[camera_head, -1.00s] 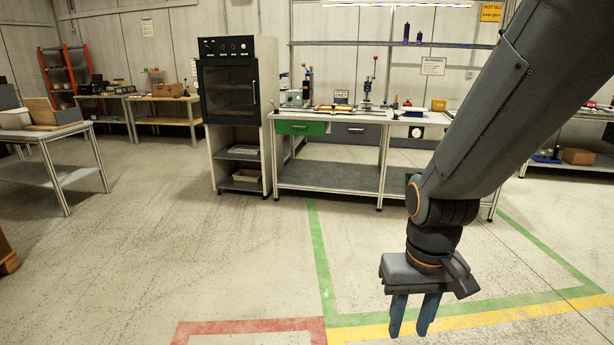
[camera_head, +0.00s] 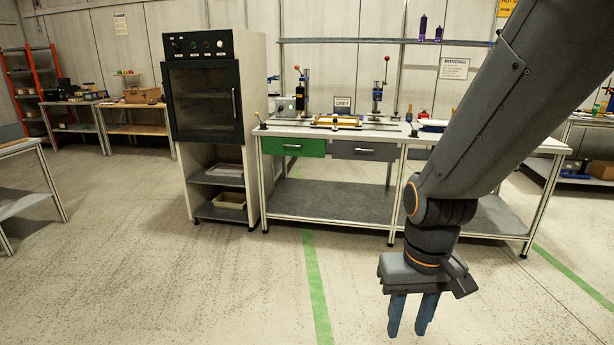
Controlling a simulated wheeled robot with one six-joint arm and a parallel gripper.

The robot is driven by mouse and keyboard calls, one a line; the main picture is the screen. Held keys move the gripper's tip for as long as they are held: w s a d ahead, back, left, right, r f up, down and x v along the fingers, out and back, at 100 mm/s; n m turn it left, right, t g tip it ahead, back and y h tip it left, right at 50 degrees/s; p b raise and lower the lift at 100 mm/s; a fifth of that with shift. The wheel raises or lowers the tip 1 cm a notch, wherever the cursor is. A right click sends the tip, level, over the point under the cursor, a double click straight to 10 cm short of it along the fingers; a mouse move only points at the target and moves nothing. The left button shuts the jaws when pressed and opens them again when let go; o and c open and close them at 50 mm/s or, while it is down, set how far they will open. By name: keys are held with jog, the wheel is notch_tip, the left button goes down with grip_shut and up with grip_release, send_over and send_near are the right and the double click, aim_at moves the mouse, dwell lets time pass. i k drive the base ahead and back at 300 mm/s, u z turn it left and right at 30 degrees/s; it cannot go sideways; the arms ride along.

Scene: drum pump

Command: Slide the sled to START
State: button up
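My gripper (camera_head: 408,330) hangs at the lower right, fingers pointing down over the floor. Its two blue fingers are apart with nothing between them, so it is open and empty. It is well in front of the workbench (camera_head: 330,206). A low, long fixture with a yellow part (camera_head: 336,121) lies on the bench top between two lever presses. It may hold the sled, but it is too small here to tell the sled or a START mark.
A tall oven cabinet (camera_head: 212,100) stands left of the bench. A green drawer (camera_head: 294,147) and a grey drawer (camera_head: 364,151) are under the top. Lever presses (camera_head: 377,95) stand on it. The floor before the bench is clear. Side tables (camera_head: 135,120) are at the left.

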aim_at(335, 120)
jog(key=z, duration=0.05)
jog(key=i, duration=1.75)
jog(key=z, duration=0.2)
jog(key=i, duration=2.5)
jog(key=z, duration=0.1)
